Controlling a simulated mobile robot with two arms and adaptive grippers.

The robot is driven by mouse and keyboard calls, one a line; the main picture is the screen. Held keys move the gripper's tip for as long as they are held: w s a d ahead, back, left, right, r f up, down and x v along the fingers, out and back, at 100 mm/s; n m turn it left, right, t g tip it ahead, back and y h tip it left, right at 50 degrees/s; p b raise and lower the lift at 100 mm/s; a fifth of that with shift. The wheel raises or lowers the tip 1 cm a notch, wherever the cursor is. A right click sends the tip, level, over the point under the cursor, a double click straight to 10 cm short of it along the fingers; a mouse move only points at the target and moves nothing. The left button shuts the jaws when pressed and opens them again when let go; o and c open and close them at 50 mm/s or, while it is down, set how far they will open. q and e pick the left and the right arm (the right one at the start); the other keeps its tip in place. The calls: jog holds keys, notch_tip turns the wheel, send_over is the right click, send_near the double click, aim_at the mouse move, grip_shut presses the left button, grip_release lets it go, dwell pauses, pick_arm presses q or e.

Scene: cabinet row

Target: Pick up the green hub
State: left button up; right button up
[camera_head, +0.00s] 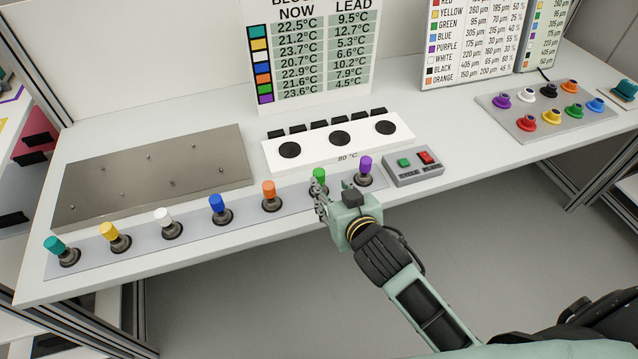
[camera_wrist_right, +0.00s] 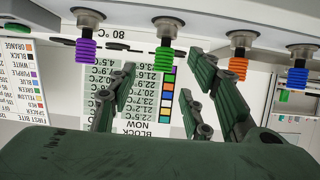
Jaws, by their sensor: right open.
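The green hub (camera_head: 319,174) is a small ribbed cap standing on a dark round base in the front row of the bench. In the right wrist view, which is upside down, the green hub (camera_wrist_right: 165,28) shows at the top, beyond the fingertips and roughly in line with the gap between them. My right gripper (camera_head: 333,192) is open, close in front of the green hub and partly covering its base. In the wrist view its fingers (camera_wrist_right: 162,78) are spread with nothing between them. I cannot tell whether a finger touches the hub. My left gripper is not in view.
A purple hub (camera_head: 365,164) stands close right of the green one, and an orange hub (camera_head: 269,189) stands left. A control box (camera_head: 413,168) with green and red buttons is further right. A white block unit (camera_head: 338,143) lies behind. Open floor is in front.

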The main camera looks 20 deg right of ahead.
aim_at(321, 179)
jog(key=w, duration=0.2)
jog(key=shift+w+a+f, duration=0.2)
jog(key=shift+w, duration=0.2)
jog(key=shift+a+x, duration=0.2)
jog(key=shift+x, duration=2.5)
jog(key=shift+f, duration=0.15)
jog(key=shift+s, duration=0.1)
jog(key=shift+c, duration=0.2)
grip_shut()
